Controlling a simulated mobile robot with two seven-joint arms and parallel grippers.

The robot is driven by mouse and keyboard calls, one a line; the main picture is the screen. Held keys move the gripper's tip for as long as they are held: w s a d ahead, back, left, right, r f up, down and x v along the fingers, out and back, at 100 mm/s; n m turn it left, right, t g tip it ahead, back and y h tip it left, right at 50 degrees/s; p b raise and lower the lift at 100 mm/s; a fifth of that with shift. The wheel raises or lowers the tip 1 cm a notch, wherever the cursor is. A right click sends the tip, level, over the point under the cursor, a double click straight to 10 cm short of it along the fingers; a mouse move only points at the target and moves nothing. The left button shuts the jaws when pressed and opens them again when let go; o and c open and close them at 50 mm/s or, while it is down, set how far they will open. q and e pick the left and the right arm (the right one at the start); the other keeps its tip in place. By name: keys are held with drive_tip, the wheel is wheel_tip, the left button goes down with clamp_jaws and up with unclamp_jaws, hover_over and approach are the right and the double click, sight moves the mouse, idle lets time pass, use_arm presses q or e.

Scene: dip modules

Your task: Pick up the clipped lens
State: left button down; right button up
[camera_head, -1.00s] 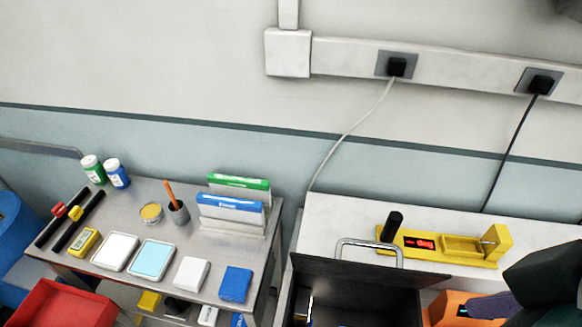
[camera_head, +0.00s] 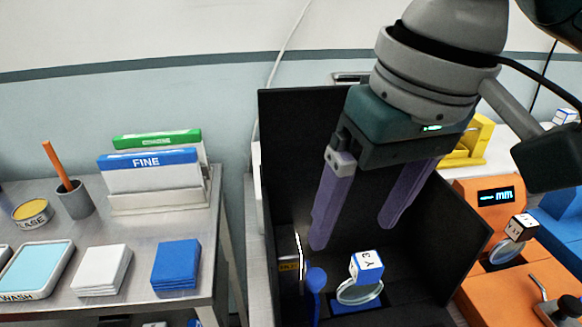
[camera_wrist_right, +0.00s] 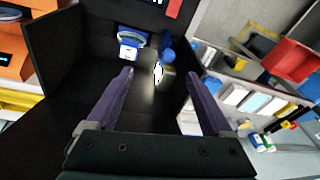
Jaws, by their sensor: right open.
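A clipped lens, a clear round lens (camera_head: 360,294) with a white and blue lettered cube clip (camera_head: 366,266), sits inside the black open-topped box (camera_head: 305,125). In the right wrist view the cube clip (camera_wrist_right: 130,41) shows beyond the fingers, up and left. My right gripper (camera_head: 353,236) is open and empty, pointing down into the box above the lens, with a gap between them. My left gripper is not in view.
A blue round-topped post (camera_head: 316,279) and a bright thin strip stand left of the lens in the box. Dark box walls surround the gripper. A metal cart (camera_head: 130,262) with blue pads and file folders stands left. A yellow fixture (camera_head: 479,135) is behind my arm.

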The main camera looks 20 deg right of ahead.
sight(371, 261)
drive_tip(key=d+f+m+b, duration=0.1)
drive_tip(key=w+d+f+h+b, duration=0.1)
drive_tip(key=d+f+b, duration=0.1)
drive_tip(key=d+f+m+b, duration=0.1)
drive_tip(key=b, duration=0.1)
drive_tip(key=shift+w+d+f+m+g, duration=0.25)
drive_tip(key=shift+w+f+m+g, duration=0.05)
drive_tip(key=shift+f, duration=0.05)
drive_tip(key=f, duration=0.4)
drive_tip(key=shift+w+d, duration=0.1)
drive_tip(key=shift+w, duration=0.15)
drive_tip(key=f, duration=0.3)
drive_tip(key=f+b, duration=0.1)
drive_tip(key=f, duration=0.1)
drive_tip(key=shift+w+d+f, duration=0.2)
drive_tip(key=shift+w+d, duration=0.1)
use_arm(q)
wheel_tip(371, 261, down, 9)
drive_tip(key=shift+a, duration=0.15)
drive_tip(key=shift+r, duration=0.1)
use_arm(e)
drive_tip(key=c, duration=0.9)
clamp_jaws()
drive_tip(key=shift+d, duration=0.1)
